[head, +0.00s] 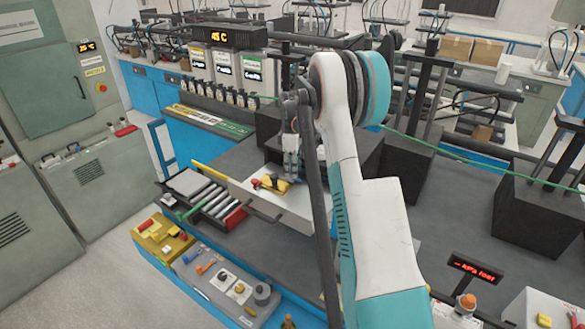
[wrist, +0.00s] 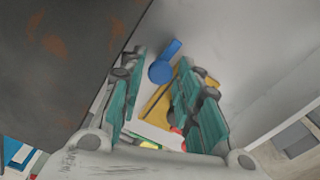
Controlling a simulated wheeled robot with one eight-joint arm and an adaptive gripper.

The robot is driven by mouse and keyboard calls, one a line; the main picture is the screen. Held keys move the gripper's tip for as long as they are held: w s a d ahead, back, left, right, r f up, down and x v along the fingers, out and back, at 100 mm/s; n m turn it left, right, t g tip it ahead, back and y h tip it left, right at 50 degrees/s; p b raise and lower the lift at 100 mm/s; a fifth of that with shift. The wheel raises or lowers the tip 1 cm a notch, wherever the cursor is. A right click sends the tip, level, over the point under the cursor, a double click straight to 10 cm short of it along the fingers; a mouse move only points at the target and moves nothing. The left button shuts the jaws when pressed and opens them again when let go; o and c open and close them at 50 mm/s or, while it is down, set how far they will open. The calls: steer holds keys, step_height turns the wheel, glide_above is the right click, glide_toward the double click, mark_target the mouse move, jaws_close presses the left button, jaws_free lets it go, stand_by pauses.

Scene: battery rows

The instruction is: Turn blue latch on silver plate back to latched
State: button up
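The blue latch (wrist: 162,66) shows in the wrist view as a round disc with a short arm pointing up and slightly right. It lies on the light silver plate (wrist: 220,35), between the tips of my gripper (wrist: 158,72). The two teal fingers are apart; I cannot tell whether either touches the latch. In the head view my gripper (head: 291,170) hangs just over the plate (head: 300,208), and the blue latch is hidden there. A yellow piece (head: 276,185) with a red part beside it is on the plate near the gripper.
A dark rusty block (wrist: 60,60) fills the left of the wrist view, close to the left finger. In the head view, a rack of rollers (head: 208,200) stands left of the plate. Black blocks (head: 395,175) stand to the right. A tool tray (head: 225,285) lies in front.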

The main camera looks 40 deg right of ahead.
steer(key=shift+c, duration=0.2)
jaws_close()
steer(key=shift+f+m+b, duration=0.1)
steer(key=shift+m+b, duration=0.85)
steer(key=shift+m, duration=0.35)
steer(key=m+b, duration=0.1)
steer(key=m, duration=0.2)
steer(key=shift+m+b, duration=0.3)
steer(key=shift+b, duration=0.1)
steer(key=m+b, duration=0.2)
steer(key=m, duration=0.4)
steer(key=m+b, duration=0.1)
steer(key=m, duration=0.4)
steer(key=shift+m, duration=0.4)
